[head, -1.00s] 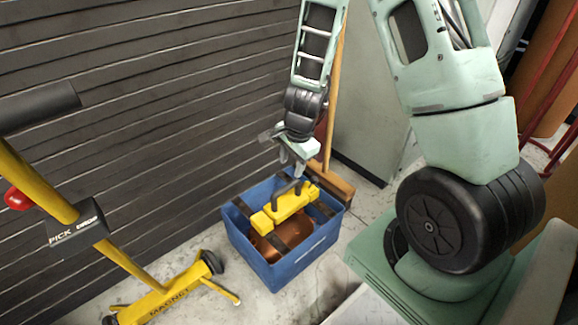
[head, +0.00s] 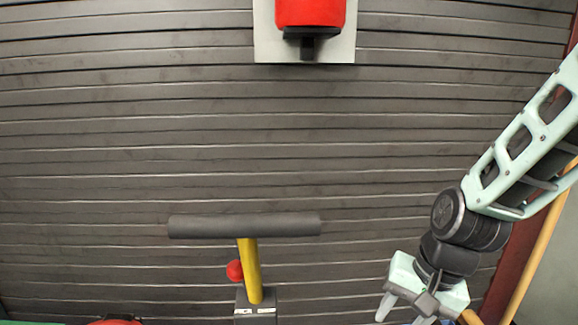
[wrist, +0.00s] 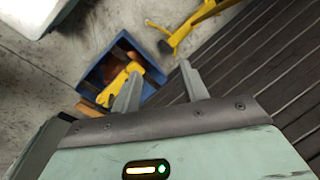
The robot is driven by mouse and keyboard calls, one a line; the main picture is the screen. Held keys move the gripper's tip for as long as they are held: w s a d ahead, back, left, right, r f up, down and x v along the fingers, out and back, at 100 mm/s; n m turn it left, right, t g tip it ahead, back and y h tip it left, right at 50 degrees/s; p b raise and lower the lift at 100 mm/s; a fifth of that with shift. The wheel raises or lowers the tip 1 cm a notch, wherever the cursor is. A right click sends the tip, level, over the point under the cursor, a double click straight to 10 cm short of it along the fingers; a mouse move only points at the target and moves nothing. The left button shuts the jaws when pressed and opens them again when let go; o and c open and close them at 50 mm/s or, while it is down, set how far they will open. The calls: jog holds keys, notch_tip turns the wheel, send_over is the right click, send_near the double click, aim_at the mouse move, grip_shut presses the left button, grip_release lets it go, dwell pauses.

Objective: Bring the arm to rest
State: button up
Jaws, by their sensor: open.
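My gripper (head: 404,316) is at the lower right in the head view, with its pale green body and grey fingers pointing down. In the wrist view my gripper (wrist: 161,72) has its two fingers spread with nothing between them. The fingers are apart from the blue crate (wrist: 93,76), which lies on the floor beyond them. A yellow block-like thing (wrist: 118,86) and a brown thing (wrist: 125,52) are in the crate. One finger hides part of the crate.
A yellow tool with a dark T-handle (head: 245,226) stands before the dark slatted wall (head: 150,130); its yellow foot (wrist: 182,28) shows in the wrist view. A red device (head: 310,12) is on a pale wall plate. A wooden pole (head: 538,250) stands right of my gripper.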

jog(key=s+a+r+n+g+h, duration=0.1)
jog(key=s+a+r+n, duration=0.25)
jog(key=s+n, duration=0.35)
jog(key=s+a+r+n+h, duration=0.1)
jog(key=s+a+r+n, duration=0.1)
jog(key=s+r+n, duration=0.35)
notch_tip(320, 180, up, 36)
jog(key=s+p, duration=0.1)
jog(key=p, duration=3.7)
jog(key=shift+s+d+p, duration=0.2)
jog(key=shift+s+p, duration=0.1)
jog(key=shift+p, duration=0.05)
